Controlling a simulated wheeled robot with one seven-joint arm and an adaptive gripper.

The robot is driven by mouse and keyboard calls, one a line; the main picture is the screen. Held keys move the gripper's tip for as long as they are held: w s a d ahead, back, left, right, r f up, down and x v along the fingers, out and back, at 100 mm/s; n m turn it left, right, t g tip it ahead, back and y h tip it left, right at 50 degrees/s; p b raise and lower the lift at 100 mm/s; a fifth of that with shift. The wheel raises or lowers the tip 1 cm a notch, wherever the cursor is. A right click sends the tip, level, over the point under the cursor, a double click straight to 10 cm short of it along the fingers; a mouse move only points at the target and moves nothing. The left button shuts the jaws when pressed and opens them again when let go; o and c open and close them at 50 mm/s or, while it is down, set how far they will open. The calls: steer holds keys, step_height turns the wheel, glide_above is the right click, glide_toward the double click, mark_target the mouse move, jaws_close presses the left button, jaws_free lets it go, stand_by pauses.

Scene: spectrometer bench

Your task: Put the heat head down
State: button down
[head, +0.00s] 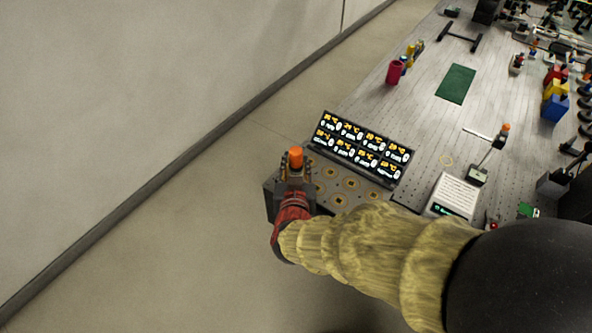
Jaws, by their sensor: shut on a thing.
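My gripper (294,180) is at the left end of a dark heater block and points away from the camera. It is shut on an orange-topped piece, which I take for the heat head (295,157). Only the orange top shows clearly above the fingers; its lower part is hidden by my gripper. The block's top (340,201) has several round brass-coloured positions, and its display panel (362,146) with several lit readouts slants up behind them. I cannot tell whether the held piece touches the block.
A perforated grey bench (425,120) extends to the upper right. A small stand (478,175) with an orange-tipped arm, a white device (455,194), a green mat (456,84) and a red cup (395,73) are on it. Bare floor and a wall lie left.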

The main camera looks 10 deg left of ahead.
steer(key=shift+f, duration=0.8)
steer(key=shift+r, duration=0.1)
steer(key=c, duration=1.9)
jaws_free()
steer(key=shift+f, duration=0.2)
steer(key=o, duration=0.4)
steer(key=shift+o, duration=0.2)
